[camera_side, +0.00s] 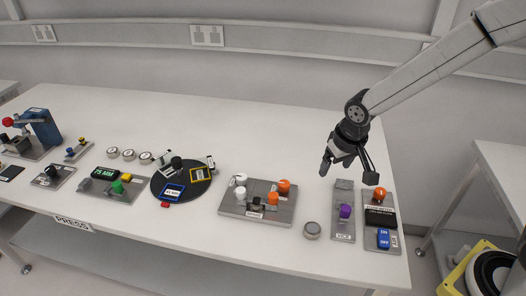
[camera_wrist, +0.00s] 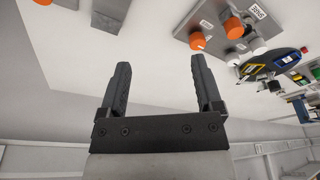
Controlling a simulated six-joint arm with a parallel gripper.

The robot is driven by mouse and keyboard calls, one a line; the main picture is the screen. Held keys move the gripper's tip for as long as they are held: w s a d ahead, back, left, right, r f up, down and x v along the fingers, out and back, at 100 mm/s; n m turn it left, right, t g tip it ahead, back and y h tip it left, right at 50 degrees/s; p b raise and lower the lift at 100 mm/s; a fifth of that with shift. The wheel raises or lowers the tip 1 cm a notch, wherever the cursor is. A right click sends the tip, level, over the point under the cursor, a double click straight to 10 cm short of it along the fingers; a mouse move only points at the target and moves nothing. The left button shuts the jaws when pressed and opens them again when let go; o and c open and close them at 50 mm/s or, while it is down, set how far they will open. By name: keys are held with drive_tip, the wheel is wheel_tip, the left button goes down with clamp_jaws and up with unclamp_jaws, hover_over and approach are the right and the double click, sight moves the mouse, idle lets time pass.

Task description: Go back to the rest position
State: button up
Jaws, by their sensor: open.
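My gripper (camera_side: 346,168) hangs above the right part of the white table (camera_side: 270,118), over the grey vice panel (camera_side: 343,223) with its purple knob (camera_side: 345,211). Its jaws are open, and I see nothing between them. In the wrist view my gripper (camera_wrist: 158,75) shows two dark fingers spread wide apart, with bare white table behind them.
A grey panel (camera_side: 229,209) with orange and white knobs stands left of my gripper. A panel with a blue switch (camera_side: 383,238) and an orange knob (camera_side: 379,193) lies to the right. The table's back is clear.

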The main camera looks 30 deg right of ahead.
drive_tip(key=s+d+n, duration=0.1)
drive_tip(key=s+d, duration=0.2)
drive_tip(key=s, duration=0.7)
drive_tip(key=shift+s+d+n, duration=0.2)
drive_tip(key=shift+d+n, duration=0.05)
drive_tip(key=shift+n, duration=0.05)
drive_tip(key=shift+f, duration=0.1)
